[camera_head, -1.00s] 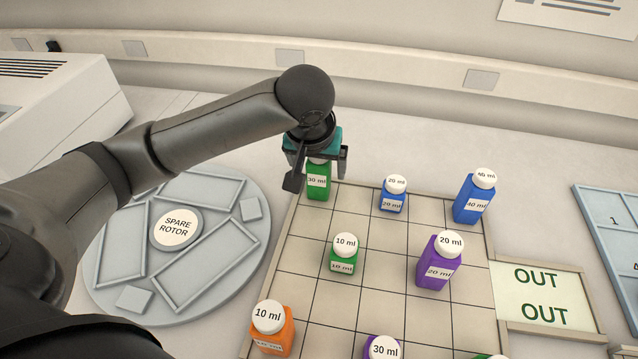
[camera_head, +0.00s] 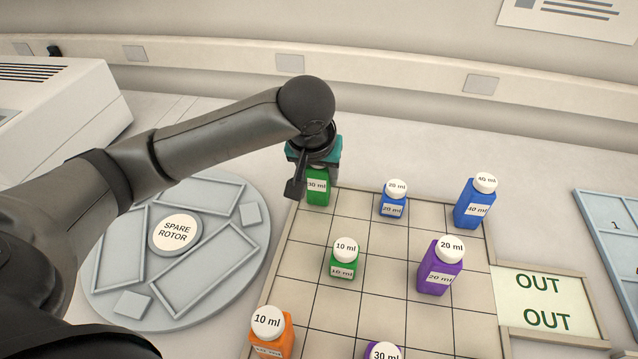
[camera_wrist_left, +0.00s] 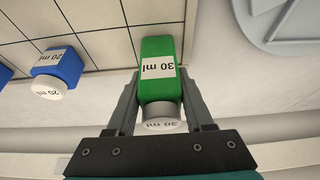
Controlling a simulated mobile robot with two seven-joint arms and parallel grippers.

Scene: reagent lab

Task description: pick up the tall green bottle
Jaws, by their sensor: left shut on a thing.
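The tall green bottle (camera_head: 318,190), labelled 30 ml, stands upright at the far left corner of the gridded tray (camera_head: 372,226). My left gripper (camera_head: 316,170) is over it from above and shut on it, hiding its cap in the head view. In the left wrist view the green bottle (camera_wrist_left: 158,60) with its white cap sits between the two fingers of my left gripper (camera_wrist_left: 160,95). A shorter green bottle (camera_head: 344,262), labelled 10 ml, stands nearer on the tray. My right gripper is not in view.
On the tray stand a small blue bottle (camera_head: 393,204), a tall blue bottle (camera_head: 470,208), a purple bottle (camera_head: 437,274) and an orange bottle (camera_head: 276,340). A spare rotor disc (camera_head: 228,287) lies at left. An OUT area (camera_head: 540,301) adjoins the tray at right.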

